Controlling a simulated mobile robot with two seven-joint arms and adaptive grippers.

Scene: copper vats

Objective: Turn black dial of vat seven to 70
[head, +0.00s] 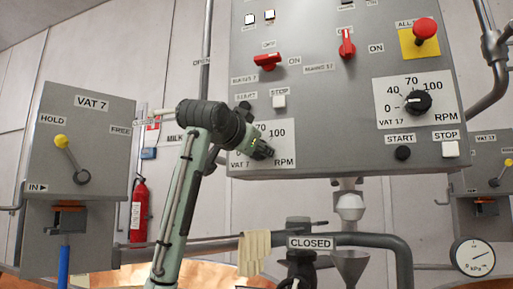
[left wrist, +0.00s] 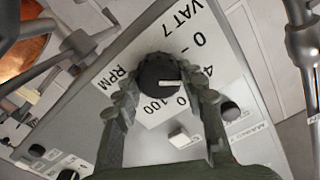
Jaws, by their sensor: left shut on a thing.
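The black dial (left wrist: 158,73) of vat seven sits on a white plate (left wrist: 128,73) lettered VAT 7 and RPM. My left gripper (left wrist: 160,88) is shut on the dial, one finger at each side. In the head view my left gripper (head: 260,148) covers the dial, and the plate (head: 283,131) shows 100 and RPM beside it. My right gripper is in neither view.
A similar black dial (head: 417,102) marked VAT 17 is to the right. A white STOP button (head: 279,101) sits just above the plate, with a red switch (head: 267,62) higher up. A VAT 7 lever box (head: 78,150) stands left; a pipe (head: 370,240) runs below.

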